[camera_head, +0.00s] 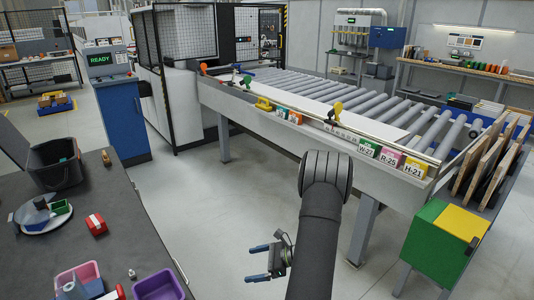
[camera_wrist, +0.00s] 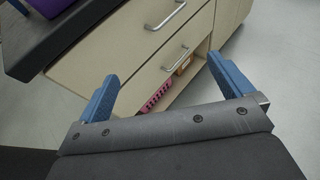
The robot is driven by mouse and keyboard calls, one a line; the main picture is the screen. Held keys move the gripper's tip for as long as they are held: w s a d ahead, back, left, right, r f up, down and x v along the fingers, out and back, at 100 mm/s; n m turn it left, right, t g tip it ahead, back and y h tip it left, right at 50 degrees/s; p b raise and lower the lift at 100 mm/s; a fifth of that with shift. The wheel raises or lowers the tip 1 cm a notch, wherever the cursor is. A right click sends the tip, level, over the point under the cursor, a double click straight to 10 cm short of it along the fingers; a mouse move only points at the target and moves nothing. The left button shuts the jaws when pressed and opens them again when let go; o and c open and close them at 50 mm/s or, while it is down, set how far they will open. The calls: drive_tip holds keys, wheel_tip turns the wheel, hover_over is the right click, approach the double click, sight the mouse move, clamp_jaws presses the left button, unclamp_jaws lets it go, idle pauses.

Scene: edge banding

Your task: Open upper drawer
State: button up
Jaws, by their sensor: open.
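A beige cabinet under the dark worktop shows in the wrist view. Its upper drawer front (camera_wrist: 125,22) carries a silver bar handle (camera_wrist: 166,17) and looks closed. A lower front (camera_wrist: 135,72) carries a second silver handle (camera_wrist: 175,59). My gripper (camera_wrist: 163,67) is open and empty. Its two blue fingers stand wide apart, pointing toward the cabinet, with the lower handle appearing between them and the upper handle beyond. In the head view my gripper (camera_head: 254,263) hangs to the right of the worktop; the drawer fronts are hidden there.
Below the lower front, a pink perforated item (camera_wrist: 156,98) and an orange item (camera_wrist: 183,65) show in an open space. The dark worktop (camera_head: 110,215) holds bins and parts. A roller conveyor (camera_head: 340,100) and a green-yellow box (camera_head: 445,240) stand right. Floor around my gripper is clear.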

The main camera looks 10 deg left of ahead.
drive_tip(key=shift+a, duration=0.1)
drive_tip(key=c, duration=1.1)
drive_tip(key=s+a+m+t, duration=0.1)
drive_tip(key=a+m, duration=0.1)
drive_tip(key=s+a+f+m+t+y, duration=0.1)
drive_tip(key=a+m, duration=0.1)
drive_tip(key=a, duration=0.1)
drive_tip(key=a+f+m, duration=0.1)
drive_tip(key=a+m, duration=0.2)
drive_tip(key=shift+s+f+t+y, duration=0.2)
drive_tip(key=shift+s+t+y, duration=0.2)
drive_tip(key=shift+c, duration=1)
drive_tip(key=s+a+f+m+t+h, duration=0.1)
drive_tip(key=s+a+f+m+t, duration=0.35)
drive_tip(key=m, duration=0.55)
drive_tip(key=shift+h, duration=0.3)
drive_tip(key=x, duration=1.1)
drive_tip(key=w+x, duration=0.1)
drive_tip(key=x, duration=0.5)
drive_tip(key=shift+w+d+f, duration=0.1)
drive_tip(key=shift+w+f, duration=0.05)
drive_tip(key=shift+f, duration=0.05)
clamp_jaws()
